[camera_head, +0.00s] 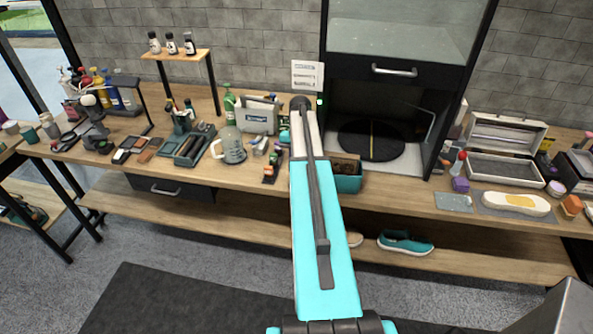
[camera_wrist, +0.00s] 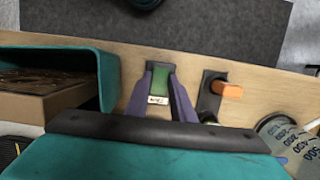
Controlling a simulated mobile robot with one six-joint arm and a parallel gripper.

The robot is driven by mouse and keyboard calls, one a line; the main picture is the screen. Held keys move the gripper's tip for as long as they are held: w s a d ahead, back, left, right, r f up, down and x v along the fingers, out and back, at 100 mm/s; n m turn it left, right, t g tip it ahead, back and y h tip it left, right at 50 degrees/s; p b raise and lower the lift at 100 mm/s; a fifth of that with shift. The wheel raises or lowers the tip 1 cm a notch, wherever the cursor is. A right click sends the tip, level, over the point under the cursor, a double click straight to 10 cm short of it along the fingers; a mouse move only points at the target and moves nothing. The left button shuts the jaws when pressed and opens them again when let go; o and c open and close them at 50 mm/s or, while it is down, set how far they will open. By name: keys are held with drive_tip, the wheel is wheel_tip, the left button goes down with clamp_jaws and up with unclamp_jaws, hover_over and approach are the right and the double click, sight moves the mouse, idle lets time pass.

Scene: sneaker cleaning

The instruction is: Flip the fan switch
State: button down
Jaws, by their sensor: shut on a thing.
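A pale wall panel (camera_head: 307,75) with rows of small dark markings hangs left of the black hood. I cannot tell whether it carries the fan switch. A tiny green light (camera_head: 319,101) shows below it. My arm reaches toward this area and hides my gripper in the head view. In the wrist view, the purple fingers of my gripper (camera_wrist: 158,78) are shut on a small green piece (camera_wrist: 159,79) with a pale marked face. They are above the table near its front edge. I cannot identify the green piece.
A teal box (camera_wrist: 106,82) with a brown carton (camera_wrist: 45,100) in it stands beside the fingers. A dark tool with an orange part (camera_wrist: 228,91) and a measuring jug (camera_wrist: 283,130) are on the other side. The hood opening (camera_head: 375,105) is right of my arm.

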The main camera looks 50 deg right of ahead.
idle(0.3)
drive_tip(key=c, duration=1.5)
unclamp_jaws()
drive_tip(key=shift+r+p, duration=0.5)
drive_tip(key=shift+r, duration=0.35)
drive_tip(key=shift+s+a+r+p, duration=0.2)
drive_tip(key=shift+r+p, duration=0.1)
drive_tip(key=shift+r, duration=0.2)
drive_tip(key=shift+s+a+r+p, duration=0.1)
drive_tip(key=shift+s+r+p, duration=0.15)
drive_tip(key=shift+r, duration=0.2)
drive_tip(key=shift+s+a+r+p, duration=0.25)
drive_tip(key=shift+s+a, duration=1.35)
drive_tip(key=shift+s, duration=0.35)
drive_tip(key=shift+s+a+r+p, duration=0.2)
drive_tip(key=shift+s+a, duration=1.35)
drive_tip(key=shift+s, duration=0.35)
drive_tip(key=shift+s+a+r+p, duration=0.25)
drive_tip(key=shift+s+a, duration=1.35)
drive_tip(key=shift+s, duration=0.35)
